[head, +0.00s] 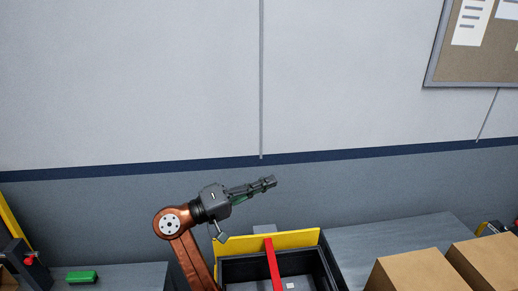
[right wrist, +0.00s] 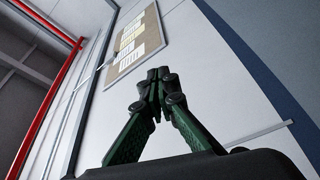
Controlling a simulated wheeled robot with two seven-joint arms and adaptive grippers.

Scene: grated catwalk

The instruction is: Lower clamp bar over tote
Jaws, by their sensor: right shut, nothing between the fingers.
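The dark tote (head: 238,267) sits at the bottom of the head view, in front of a yellow panel (head: 305,238). The red clamp bar (head: 273,262) runs from near the panel's top edge down across the tote's opening and leaves the frame below. I cannot tell its exact tilt. My right gripper (head: 270,182) is above and behind the tote in the picture, pointing right, apart from the bar. It is shut and empty; its fingertips (right wrist: 158,75) meet in the right wrist view against the wall. My left gripper is not in view.
Cardboard boxes (head: 418,272) stand right of the tote on a grey surface. A green block (head: 82,277) lies at the lower left, beside a dark post with a red part (head: 30,258). The wall behind carries a notice board (head: 480,60).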

